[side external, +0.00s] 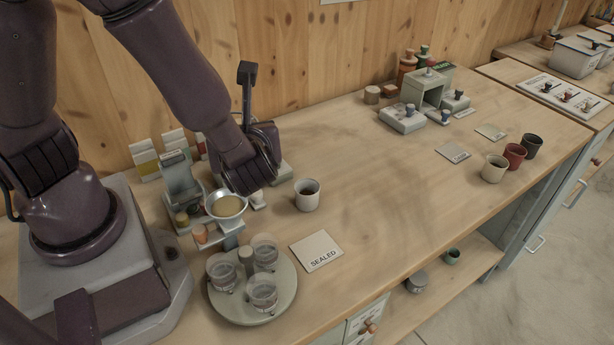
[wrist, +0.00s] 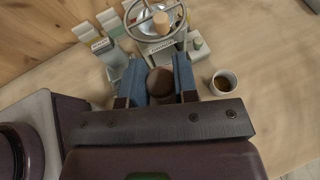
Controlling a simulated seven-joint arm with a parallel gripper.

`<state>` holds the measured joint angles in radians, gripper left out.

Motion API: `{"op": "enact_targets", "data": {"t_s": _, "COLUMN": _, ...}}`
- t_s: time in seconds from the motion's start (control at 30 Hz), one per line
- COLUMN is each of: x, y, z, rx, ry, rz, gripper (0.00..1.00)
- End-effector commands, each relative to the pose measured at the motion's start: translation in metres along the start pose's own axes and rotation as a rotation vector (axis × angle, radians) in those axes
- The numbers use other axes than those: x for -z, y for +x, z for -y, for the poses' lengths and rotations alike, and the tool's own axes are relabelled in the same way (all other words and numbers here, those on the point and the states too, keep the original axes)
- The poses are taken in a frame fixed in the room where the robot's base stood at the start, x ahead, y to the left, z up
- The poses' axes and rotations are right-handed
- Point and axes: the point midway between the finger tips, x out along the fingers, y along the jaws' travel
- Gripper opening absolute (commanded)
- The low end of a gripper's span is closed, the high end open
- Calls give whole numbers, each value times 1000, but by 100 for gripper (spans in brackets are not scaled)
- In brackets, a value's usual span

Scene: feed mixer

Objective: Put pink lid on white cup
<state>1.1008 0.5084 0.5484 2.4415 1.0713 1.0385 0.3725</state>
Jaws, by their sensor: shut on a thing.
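The white cup (side external: 307,195) stands upright and uncovered on the bench, just right of my gripper (side external: 256,182). In the wrist view the white cup (wrist: 223,82) shows brown contents and is apart from my fingers. In that view my gripper (wrist: 159,78) has its two blue fingers on either side of a brown round piece (wrist: 160,83), and it is shut on this piece. The piece's lower part is hidden, and I cannot tell whether it is the pink lid. The side view hides my fingertips. I cannot make out a clearly pink lid elsewhere.
A funnel stand (side external: 228,206) is left of my gripper. A round carousel (side external: 254,310) with clear cups is in front, beside a SEALED card (side external: 316,250). Cream (side external: 494,168), red (side external: 514,156) and dark (side external: 533,146) cups stand far right. The bench middle is clear.

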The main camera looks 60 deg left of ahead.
Motion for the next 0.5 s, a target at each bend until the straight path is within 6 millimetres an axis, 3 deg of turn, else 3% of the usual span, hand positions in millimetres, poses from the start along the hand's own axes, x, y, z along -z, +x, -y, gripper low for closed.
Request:
{"op": "enact_targets", "data": {"t_s": 0.3, "x": 20, "y": 37, "z": 69, "rx": -2, "ry": 0, "rz": 6, "gripper": 5}}
{"op": "enact_targets", "data": {"t_s": 0.5, "x": 49, "y": 59, "z": 97, "rx": -1, "ry": 4, "rz": 4, "gripper": 5}}
